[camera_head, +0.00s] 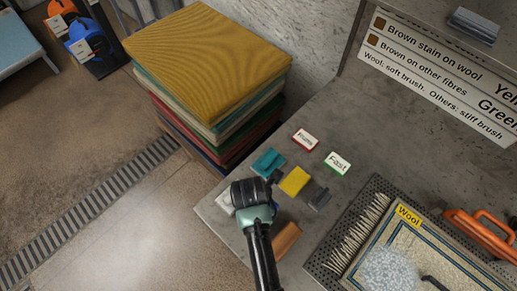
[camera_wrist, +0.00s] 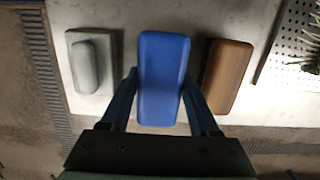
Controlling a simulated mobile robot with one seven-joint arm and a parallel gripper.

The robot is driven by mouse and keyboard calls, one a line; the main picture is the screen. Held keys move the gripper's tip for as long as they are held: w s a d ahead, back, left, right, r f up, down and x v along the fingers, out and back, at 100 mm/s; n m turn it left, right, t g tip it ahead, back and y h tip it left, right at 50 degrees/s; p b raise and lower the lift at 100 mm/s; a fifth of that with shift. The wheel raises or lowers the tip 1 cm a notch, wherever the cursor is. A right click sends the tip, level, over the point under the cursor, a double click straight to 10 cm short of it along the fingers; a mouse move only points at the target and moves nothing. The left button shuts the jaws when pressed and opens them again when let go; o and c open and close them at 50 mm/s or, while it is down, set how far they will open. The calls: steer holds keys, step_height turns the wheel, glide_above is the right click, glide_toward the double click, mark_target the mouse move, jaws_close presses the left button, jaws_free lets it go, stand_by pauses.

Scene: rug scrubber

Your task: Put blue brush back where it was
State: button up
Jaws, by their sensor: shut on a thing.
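The blue brush (camera_wrist: 162,75) is between the two fingers of my gripper (camera_wrist: 160,100) in the wrist view. My gripper is shut on its sides. The blue brush is over the grey counter, between a whitish-grey brush (camera_wrist: 88,66) on its left and a brown brush (camera_wrist: 228,76) on its right. I cannot tell if it touches the counter. In the head view my arm hides the blue brush. The brown brush (camera_head: 286,240) shows right of my arm and the whitish brush (camera_head: 226,201) left of it.
On the counter (camera_head: 322,125) behind are teal (camera_head: 268,162), yellow (camera_head: 294,181) and dark grey (camera_head: 320,198) blocks and two labelled cards, one reading "Fast" (camera_head: 338,163). A perforated tray (camera_head: 352,218) with a rug piece lies right. Folded rugs (camera_head: 210,60) are stacked left.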

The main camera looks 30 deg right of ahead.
steer(key=shift+f, duration=1.45)
steer(key=shift+f, duration=0.15)
steer(key=o, duration=1.3)
